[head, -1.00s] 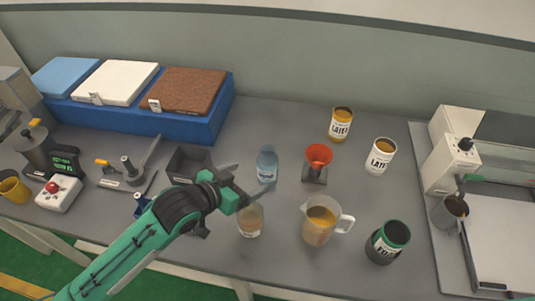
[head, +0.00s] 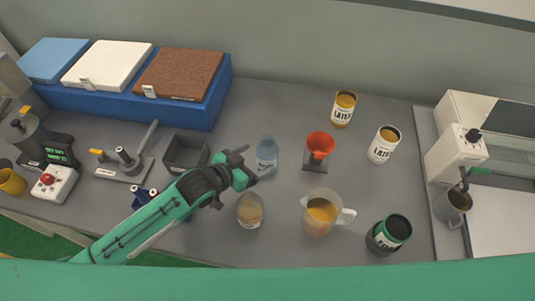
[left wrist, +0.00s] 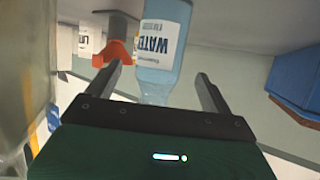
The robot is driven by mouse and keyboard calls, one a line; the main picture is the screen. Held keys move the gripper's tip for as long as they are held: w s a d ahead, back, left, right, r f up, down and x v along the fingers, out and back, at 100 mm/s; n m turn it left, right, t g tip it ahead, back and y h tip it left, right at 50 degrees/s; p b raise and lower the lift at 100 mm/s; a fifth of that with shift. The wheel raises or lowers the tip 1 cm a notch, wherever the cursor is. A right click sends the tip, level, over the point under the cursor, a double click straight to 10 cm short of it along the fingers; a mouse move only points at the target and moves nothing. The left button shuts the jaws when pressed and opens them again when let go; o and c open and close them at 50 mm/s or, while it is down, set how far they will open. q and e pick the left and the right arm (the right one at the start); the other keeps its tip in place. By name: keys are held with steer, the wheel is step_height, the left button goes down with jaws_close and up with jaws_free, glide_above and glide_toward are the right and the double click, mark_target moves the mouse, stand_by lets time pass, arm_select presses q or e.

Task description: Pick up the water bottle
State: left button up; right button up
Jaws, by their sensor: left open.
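The water bottle (head: 266,152) is light blue and stands upright on the grey bench, near the middle of the head view. In the left wrist view the bottle (left wrist: 163,40), with its white WATER label, shows between and beyond the finger tips. My left gripper (head: 256,163) is open, its fingers one on either side of the bottle's line and close to it. Contact with the bottle cannot be made out. The left fingers also show in the left wrist view (left wrist: 159,74). My right gripper is not in view.
A red funnel on a stand (head: 319,148) is right of the bottle. A jar (head: 250,210) stands in front, with a measuring jug (head: 320,214) to its right. A dark open box (head: 186,153) is left. Latex cans (head: 384,145) stand at right.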

mark_target(259, 157)
arm_select(q)
steer(key=shift+w+d, duration=0.25)
steer(key=shift+d, duration=0.05)
steer(key=p+x, duration=0.1)
steer(key=x, duration=0.3)
steer(key=shift+w+d+f, duration=0.1)
steer(key=shift+w+f, duration=0.05)
steer(key=shift+f, duration=0.05)
steer(key=shift+w+d+f, duration=0.15)
steer(key=shift+d, duration=0.05)
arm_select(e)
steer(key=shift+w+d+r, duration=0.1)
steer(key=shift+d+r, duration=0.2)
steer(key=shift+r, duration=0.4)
arm_select(q)
steer(key=c, duration=1.3)
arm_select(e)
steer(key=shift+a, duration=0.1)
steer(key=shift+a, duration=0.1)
arm_select(q)
steer(key=shift+r, duration=0.3)
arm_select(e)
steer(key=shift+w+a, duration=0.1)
